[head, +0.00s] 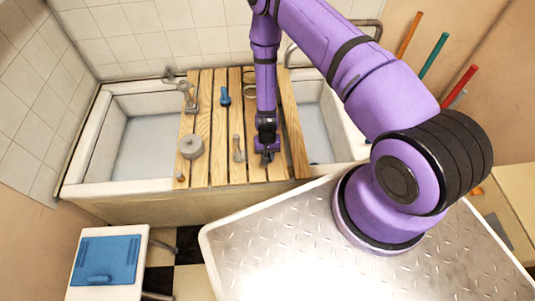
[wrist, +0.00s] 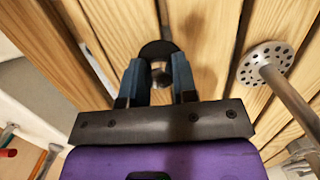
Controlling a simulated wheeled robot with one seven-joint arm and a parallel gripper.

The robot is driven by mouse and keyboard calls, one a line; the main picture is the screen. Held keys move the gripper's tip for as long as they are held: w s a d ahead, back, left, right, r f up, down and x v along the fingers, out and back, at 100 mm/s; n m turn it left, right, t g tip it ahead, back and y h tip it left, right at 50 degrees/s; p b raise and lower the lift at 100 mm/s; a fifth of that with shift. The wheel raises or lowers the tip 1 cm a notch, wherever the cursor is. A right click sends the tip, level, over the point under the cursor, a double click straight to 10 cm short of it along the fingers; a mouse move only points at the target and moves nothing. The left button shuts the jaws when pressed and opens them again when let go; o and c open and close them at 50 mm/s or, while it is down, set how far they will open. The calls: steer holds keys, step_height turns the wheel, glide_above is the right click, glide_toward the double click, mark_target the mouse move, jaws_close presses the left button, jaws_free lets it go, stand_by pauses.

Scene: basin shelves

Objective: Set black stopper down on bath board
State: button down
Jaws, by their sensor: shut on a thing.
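The bath board (head: 217,135) is a set of wooden slats laid across the basin. My gripper (head: 267,155) is low over its right part, pointing down. In the wrist view my gripper (wrist: 160,80) has its two blue-grey fingers shut on the black stopper (wrist: 158,49), a dark round piece with a metallic middle. The slats (wrist: 215,35) lie directly beneath the stopper. I cannot tell whether the stopper touches the wood. In the head view the stopper is mostly hidden by the gripper.
A stool (head: 105,260) stands front left.

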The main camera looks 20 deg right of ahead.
steer(key=shift+f, duration=0.1)
steer(key=c, duration=0.8)
jaws_free()
